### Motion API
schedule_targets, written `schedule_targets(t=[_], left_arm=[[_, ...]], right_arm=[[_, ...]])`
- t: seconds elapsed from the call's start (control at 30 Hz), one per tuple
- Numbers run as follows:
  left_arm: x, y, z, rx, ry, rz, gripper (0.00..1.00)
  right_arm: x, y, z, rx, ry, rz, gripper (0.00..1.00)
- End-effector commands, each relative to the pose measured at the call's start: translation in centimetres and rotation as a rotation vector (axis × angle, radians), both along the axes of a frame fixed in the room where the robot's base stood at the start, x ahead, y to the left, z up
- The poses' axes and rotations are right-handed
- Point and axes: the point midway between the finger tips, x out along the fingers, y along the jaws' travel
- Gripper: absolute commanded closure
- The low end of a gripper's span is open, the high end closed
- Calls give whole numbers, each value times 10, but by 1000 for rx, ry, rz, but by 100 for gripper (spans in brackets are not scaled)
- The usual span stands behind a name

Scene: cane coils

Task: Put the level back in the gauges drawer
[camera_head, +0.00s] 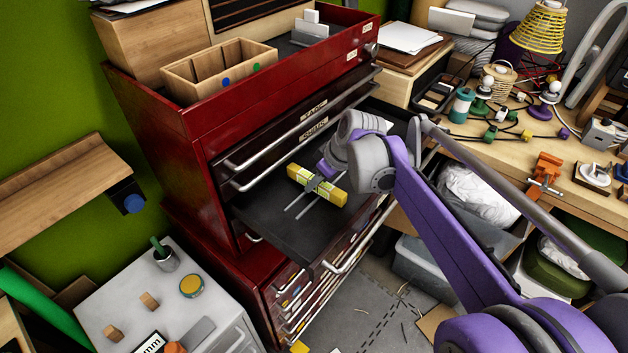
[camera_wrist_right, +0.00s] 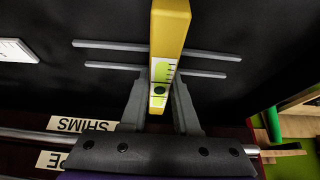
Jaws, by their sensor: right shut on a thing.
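The yellow level (camera_head: 332,194) is between the fingers of my right gripper (camera_head: 317,182), which is shut on it near its middle. The level is over the open drawer (camera_head: 262,212), which has a dark, mostly bare floor; whether it touches the floor I cannot tell. The drawer's own label is not readable. In the right wrist view the level (camera_wrist_right: 169,28) stands lengthwise between the fingers (camera_wrist_right: 160,100), with a pale green scale on its face. Two thin grey bars (camera_wrist_right: 208,73) lie across behind it, over the dark floor. My left gripper is not in view.
Shut drawers labelled TAPE and SHIMS (camera_head: 314,129) sit just above in the red chest (camera_head: 205,130). A wooden divided box (camera_head: 219,73) stands on top. A grey cabinet (camera_head: 215,285) is at lower left. A cluttered workbench (camera_head: 500,128) is at right.

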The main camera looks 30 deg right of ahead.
Motion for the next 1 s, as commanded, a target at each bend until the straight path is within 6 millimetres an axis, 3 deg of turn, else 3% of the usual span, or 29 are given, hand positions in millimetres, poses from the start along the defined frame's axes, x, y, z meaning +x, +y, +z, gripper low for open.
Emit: schedule_targets(t=[0.17, 0.2, 0.33, 0.73, 1.0], left_arm=[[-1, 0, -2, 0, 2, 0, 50], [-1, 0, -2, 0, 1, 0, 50], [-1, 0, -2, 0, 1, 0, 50], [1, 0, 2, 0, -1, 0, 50], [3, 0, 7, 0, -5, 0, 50]], right_arm=[[0, 0, -4, 0, 0, -1, 100], [0, 0, -4, 0, 0, 0, 65], [0, 0, -3, 0, 0, 0, 42], [-1, -1, 4, 0, -1, -1, 41], [-23, -10, 50, 0, -1, -4, 41]])
